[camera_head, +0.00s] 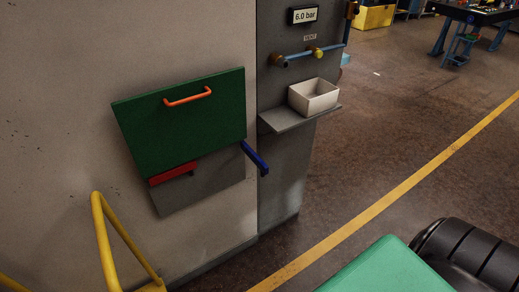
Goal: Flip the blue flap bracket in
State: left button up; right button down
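The blue flap bracket (255,157) is a short bar at the right edge of the wall opening, beside the lower right corner of the green flap (185,122). It sticks out from the wall, pointing down and right in the picture. The green flap has an orange handle (188,97) near its top edge and stands raised above a grey panel (205,187). A red bracket (172,174) at the left lies across the grey panel just under the flap's lower edge. Neither of my grippers is in view.
Right of the blue bracket, a grey column carries a shelf (290,118) with a white box (313,96) and a pipe above. A yellow rail (105,235) stands at lower left. A green block (385,268) and black ribbed cylinder (475,255) fill the lower right. Floor between is clear.

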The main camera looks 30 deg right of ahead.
aim_at(264, 169)
jog(key=l+u, duration=0.2)
jog(key=l, duration=1)
jog(key=l+u, duration=0.25)
jog(key=l, duration=0.95)
